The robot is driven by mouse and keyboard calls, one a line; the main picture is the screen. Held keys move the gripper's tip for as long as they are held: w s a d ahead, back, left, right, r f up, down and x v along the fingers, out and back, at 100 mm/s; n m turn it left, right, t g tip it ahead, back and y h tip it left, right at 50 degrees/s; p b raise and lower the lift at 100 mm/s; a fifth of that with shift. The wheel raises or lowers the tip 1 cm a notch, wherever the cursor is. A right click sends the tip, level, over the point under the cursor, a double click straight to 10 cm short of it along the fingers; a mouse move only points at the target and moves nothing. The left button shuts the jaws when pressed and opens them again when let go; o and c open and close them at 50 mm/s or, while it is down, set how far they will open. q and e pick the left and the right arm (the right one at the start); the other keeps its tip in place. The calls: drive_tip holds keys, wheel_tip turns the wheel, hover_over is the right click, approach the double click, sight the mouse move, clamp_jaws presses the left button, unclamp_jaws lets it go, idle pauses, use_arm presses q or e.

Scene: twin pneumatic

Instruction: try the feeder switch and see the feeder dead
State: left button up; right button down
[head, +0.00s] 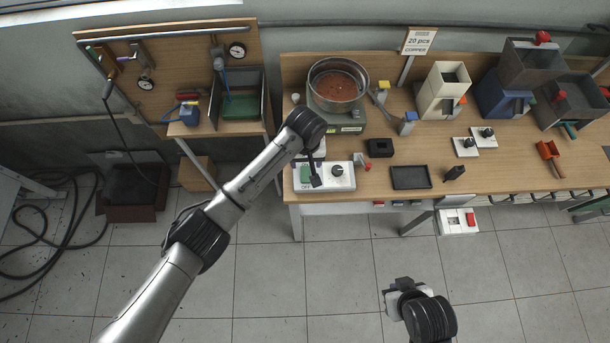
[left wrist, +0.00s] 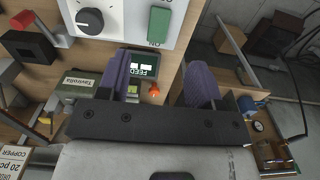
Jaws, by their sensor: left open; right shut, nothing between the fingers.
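The white control box (head: 350,184) stands at the bench's front edge, with a green rocker switch (head: 304,176) and a black knob (head: 337,170). In the left wrist view the green switch (left wrist: 159,26) shows the word ON beside it; I cannot tell which way it is pressed. The bowl feeder (head: 338,84) holds copper-coloured bits; I cannot tell whether it runs. A small dark display (left wrist: 146,66) reads FEED, with an orange part (left wrist: 154,89) near it. My left gripper (head: 315,181) is open and empty, right by the switch. My right gripper (head: 391,290) is shut and empty, away from the bench.
A black tray (head: 411,178) and a black block (head: 380,147) lie right of the box. Bins (head: 443,90) stand along the back. A white box with a red button (head: 458,222) hangs below the front edge. The floor around my right gripper is clear.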

sight(306, 179)
use_arm(q)
wheel_tip(306, 179, down, 11)
drive_tip(key=shift+f+b, duration=0.2)
drive_tip(key=shift+b, duration=0.55)
